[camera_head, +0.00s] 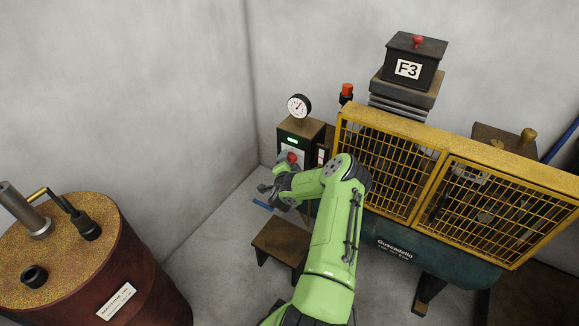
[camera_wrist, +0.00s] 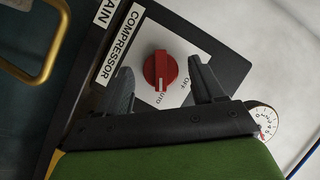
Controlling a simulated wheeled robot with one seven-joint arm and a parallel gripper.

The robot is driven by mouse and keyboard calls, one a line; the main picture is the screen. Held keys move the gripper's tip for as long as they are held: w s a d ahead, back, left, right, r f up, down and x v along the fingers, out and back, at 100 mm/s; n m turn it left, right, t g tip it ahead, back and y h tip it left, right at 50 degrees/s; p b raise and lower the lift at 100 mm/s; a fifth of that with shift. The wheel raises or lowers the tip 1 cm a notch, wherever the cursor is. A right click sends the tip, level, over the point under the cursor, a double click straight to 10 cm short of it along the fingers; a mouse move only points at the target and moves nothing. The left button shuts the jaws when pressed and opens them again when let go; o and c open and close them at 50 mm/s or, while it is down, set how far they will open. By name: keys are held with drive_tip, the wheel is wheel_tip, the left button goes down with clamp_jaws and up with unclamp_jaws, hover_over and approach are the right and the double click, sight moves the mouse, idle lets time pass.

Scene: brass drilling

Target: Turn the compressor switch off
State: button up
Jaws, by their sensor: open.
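The compressor switch (camera_wrist: 160,70) is a red rotary knob on a white plate, under a label reading COMPRESSOR. Its grip bar runs up and down in the wrist view, with the lower end by the word AUTO. The word OFF stands to the right of AUTO. In the head view the red knob (camera_head: 291,157) shows on the dark control box (camera_head: 300,135). My gripper (camera_wrist: 161,66) is open and empty, one finger to each side of the knob in the wrist view, apart from it. In the head view my gripper (camera_head: 270,190) is just in front of the box, low beside the knob.
A pressure gauge (camera_head: 299,107) tops the control box, which has a green light. A yellow mesh guard (camera_head: 385,165) stands close on the right. A small brown stool (camera_head: 281,243) is below my arm. A rusty drum (camera_head: 90,255) stands at left; floor between is clear.

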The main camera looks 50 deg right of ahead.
drive_tip(key=c, duration=1.1)
drive_tip(key=shift+o, duration=0.2)
drive_tip(key=shift+r+p, duration=0.1)
drive_tip(key=shift+p, duration=0.2)
